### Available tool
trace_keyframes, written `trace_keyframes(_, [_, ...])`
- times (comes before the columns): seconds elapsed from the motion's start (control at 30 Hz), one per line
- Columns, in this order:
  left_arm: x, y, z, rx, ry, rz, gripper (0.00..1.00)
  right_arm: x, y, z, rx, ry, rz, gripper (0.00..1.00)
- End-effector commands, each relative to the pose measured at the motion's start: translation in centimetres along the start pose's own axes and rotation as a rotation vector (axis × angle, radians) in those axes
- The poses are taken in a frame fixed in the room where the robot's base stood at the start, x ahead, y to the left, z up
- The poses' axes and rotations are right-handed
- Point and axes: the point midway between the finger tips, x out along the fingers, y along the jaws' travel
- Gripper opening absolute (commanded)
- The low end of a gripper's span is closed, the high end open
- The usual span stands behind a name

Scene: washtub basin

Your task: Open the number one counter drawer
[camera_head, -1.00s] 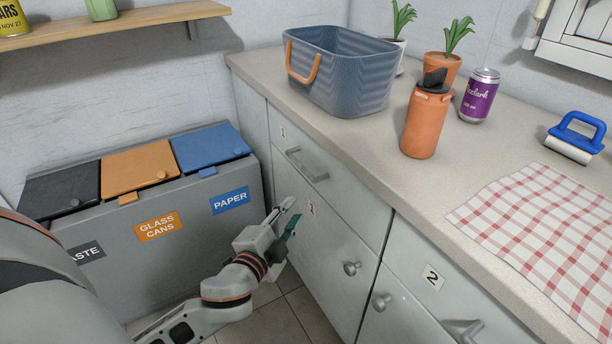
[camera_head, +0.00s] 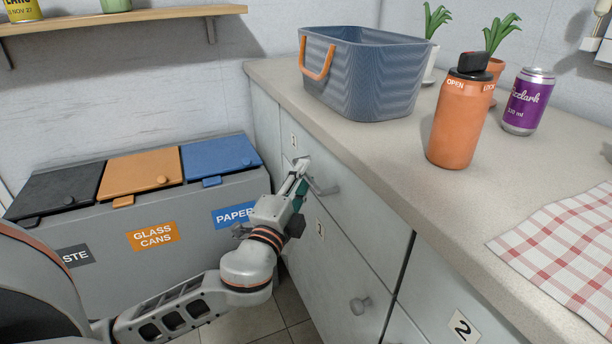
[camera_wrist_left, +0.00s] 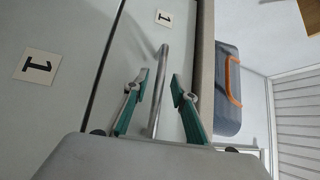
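The number one drawer (camera_head: 372,218) is a light grey front under the countertop, with a small "1" label at its upper left. It looks closed, flush with the cabinet. Its metal bar handle (camera_head: 325,188) is partly hidden by my left gripper (camera_head: 302,175). In the left wrist view the handle (camera_wrist_left: 160,70) runs between the two green-padded fingers of my left gripper (camera_wrist_left: 159,78). The fingers are open, one on each side of the bar, with gaps visible. My right gripper is in neither view.
A lower door (camera_head: 335,262) also carries a "1" label and has a round knob. Sorting bins (camera_head: 160,235) stand at the left. On the countertop (camera_head: 400,165) are a blue basket (camera_head: 365,75), an orange bottle (camera_head: 458,125), a purple can (camera_head: 527,103) and a checkered cloth (camera_head: 570,245).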

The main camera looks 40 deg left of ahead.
Motion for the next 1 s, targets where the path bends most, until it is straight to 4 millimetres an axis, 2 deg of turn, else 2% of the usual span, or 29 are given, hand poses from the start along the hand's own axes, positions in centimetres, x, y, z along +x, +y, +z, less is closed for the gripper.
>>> trace_keyframes(0.17, [1.2, 0.1, 0.0, 0.001, 0.000, 0.001, 0.26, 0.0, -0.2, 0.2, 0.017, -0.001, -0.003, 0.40])
trace_keyframes(0.47, [1.4, 0.1, 0.0, 0.000, -0.001, 0.002, 0.26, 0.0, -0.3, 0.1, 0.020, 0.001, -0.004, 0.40])
trace_keyframes(0.57, [1.4, 0.1, 0.0, 0.000, -0.001, 0.002, 0.00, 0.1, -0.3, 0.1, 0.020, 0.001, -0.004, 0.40])
trace_keyframes(0.83, [1.4, 0.1, 0.1, 0.000, -0.001, 0.002, 0.00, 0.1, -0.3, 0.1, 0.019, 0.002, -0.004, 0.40])
trace_keyframes(1.0, [1.5, -0.1, 0.9, 0.001, -0.002, 0.002, 0.00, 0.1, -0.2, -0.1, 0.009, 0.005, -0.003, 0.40])
